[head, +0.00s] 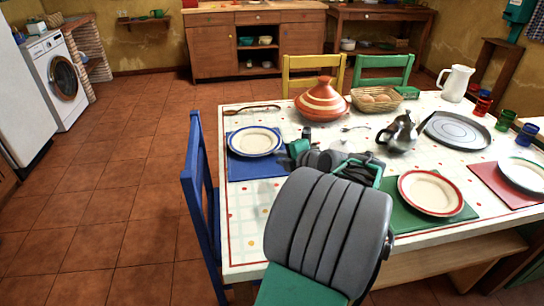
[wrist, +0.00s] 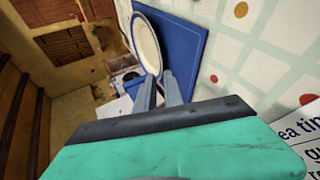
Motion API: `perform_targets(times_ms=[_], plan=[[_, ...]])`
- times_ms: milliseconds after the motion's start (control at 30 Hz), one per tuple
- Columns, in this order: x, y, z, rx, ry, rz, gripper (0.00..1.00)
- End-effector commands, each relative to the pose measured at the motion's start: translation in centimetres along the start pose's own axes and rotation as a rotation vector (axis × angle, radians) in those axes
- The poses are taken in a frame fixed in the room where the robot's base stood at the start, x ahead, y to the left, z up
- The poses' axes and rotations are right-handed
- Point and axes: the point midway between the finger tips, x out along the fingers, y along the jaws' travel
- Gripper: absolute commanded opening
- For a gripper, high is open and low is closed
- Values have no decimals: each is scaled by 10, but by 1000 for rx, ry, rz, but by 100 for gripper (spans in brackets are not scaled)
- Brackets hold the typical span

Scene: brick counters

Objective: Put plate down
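A cream plate with a blue rim (head: 255,141) is over the back part of the blue placemat (head: 245,171) at the table's left end. My gripper (head: 289,152) is at the plate's right edge, reaching in from the right. In the wrist view, the near rim of the plate (wrist: 147,43) lies between the two narrow grey fingertips (wrist: 160,80), which look closed on it. The blue placemat (wrist: 189,45) shows beside and beneath the plate. I cannot tell whether the plate touches the mat.
A red-rimmed plate (head: 431,192) is on a green placemat. A tagine (head: 322,100), a bread basket (head: 376,99), a silver teapot (head: 401,132) and a round grey tray (head: 458,130) stand farther back. A blue chair (head: 203,207) is at the table's left side.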

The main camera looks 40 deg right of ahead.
Motion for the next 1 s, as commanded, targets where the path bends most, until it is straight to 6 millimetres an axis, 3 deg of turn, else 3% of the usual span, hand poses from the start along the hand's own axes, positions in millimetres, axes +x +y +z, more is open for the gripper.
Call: perform_targets(times_ms=[167,267,367,467,600,700,833,1000], plan=[[-8,0,-4,5,5,-5,12],[2,0,-32,74,43,-58,12],[15,-7,-97,245,95,-199,12],[12,-27,-175,477,81,-395,12],[-24,-64,-262,798,-78,-625,12],[-60,-92,-302,1005,-253,-719,12],[-99,-119,-325,1200,-454,-751,12],[-117,-132,-332,1295,-556,-744,12]])
